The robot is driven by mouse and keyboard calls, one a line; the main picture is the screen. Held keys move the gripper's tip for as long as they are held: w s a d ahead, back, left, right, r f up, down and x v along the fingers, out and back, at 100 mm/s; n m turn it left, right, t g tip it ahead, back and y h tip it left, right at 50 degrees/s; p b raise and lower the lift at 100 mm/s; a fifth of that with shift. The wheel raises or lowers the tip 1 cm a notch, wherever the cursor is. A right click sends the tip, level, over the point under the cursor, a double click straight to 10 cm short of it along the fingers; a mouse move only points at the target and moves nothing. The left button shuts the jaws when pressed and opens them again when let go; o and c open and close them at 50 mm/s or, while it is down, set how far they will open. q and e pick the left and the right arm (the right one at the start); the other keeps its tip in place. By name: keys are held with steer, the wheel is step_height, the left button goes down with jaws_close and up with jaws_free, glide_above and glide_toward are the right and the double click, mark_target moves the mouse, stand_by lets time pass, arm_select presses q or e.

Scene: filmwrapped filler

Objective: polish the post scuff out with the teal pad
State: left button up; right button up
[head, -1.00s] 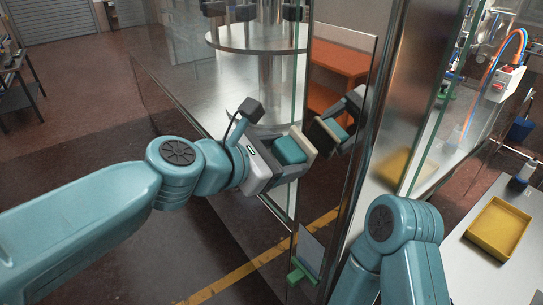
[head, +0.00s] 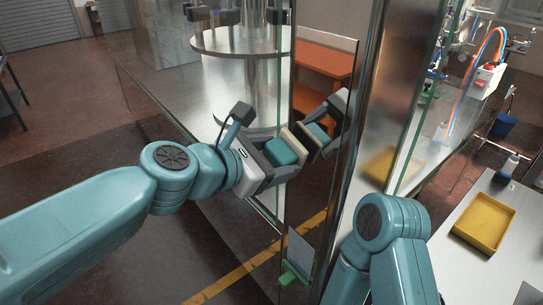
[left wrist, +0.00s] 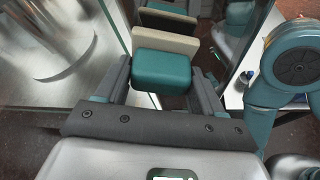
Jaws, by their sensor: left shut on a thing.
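My left gripper (head: 285,150) is shut on the teal pad (head: 281,152), which has a cream face layer (head: 296,140) turned toward the post. The pad also shows between the fingers in the left wrist view (left wrist: 162,72). The tall polished steel post (head: 345,190) stands just right of the pad and mirrors the pad and gripper. A narrow gap seems to lie between the pad's face and its reflection. I cannot make out the scuff; the pad and reflections cover that area. My right gripper is out of view; only part of that arm shows.
Glass panels adjoin the post, with a round steel table (head: 240,42) behind the glass. A green-handled item (head: 293,274) is low by the post. At right, a yellow tray (head: 486,222) and a dark bottle (head: 507,170) are on a pale bench (head: 455,262).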

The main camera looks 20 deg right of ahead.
arm_select(q)
steer(key=shift+w+d, duration=0.25)
steer(key=shift+d, duration=0.3)
